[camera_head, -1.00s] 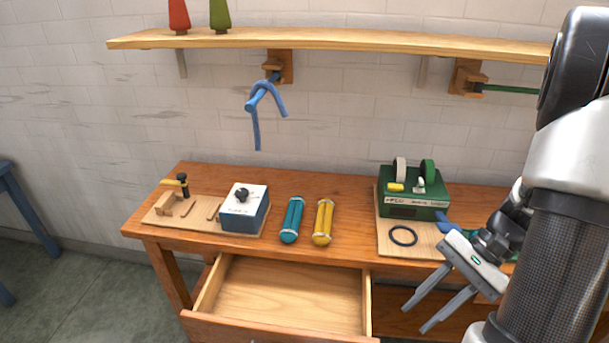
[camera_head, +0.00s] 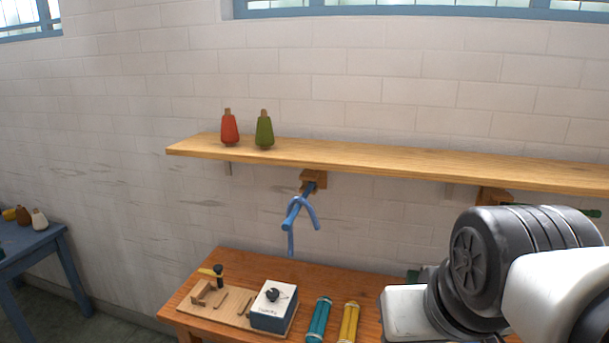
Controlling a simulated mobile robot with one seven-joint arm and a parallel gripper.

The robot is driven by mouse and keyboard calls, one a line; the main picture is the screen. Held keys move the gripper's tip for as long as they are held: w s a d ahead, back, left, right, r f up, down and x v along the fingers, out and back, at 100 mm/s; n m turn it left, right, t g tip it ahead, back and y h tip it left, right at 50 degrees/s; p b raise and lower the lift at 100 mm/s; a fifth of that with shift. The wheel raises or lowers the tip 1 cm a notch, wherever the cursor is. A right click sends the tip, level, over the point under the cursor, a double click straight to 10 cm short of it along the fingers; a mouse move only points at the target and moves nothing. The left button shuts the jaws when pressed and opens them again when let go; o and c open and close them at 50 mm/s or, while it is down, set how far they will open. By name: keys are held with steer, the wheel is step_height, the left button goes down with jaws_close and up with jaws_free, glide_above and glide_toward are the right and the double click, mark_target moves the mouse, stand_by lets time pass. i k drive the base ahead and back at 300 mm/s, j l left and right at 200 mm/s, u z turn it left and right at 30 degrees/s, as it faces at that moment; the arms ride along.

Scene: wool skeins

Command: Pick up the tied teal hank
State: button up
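The tied teal hank (camera_head: 319,320) lies on the wooden table (camera_head: 237,262), to the right of a blue box with a white top. My arm fills the lower right of the view. My gripper is not in view now.
The box (camera_head: 273,306) stands on a wooden board (camera_head: 234,315) with small fittings. A blue strand (camera_head: 298,222) hangs from a bracket under the shelf (camera_head: 375,161). Red (camera_head: 229,129) and green (camera_head: 264,131) cones stand on the shelf. A blue side table (camera_head: 38,241) stands at far left.

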mark_target(315, 333)
steer(key=j, duration=0.45)
steer(key=k+j, duration=0.1)
steer(key=j, duration=0.35)
steer(key=k+l+u, duration=0.25)
steer(key=l+u, duration=0.2)
steer(key=k+l+z, duration=0.1)
steer(key=z, duration=0.25)
steer(key=i+j, duration=0.15)
steer(key=j, duration=0.2)
steer(key=i+j, duration=0.1)
steer(key=j, duration=0.25)
steer(key=i+j, duration=0.15)
steer(key=j, duration=0.2)
steer(key=z, duration=0.05)
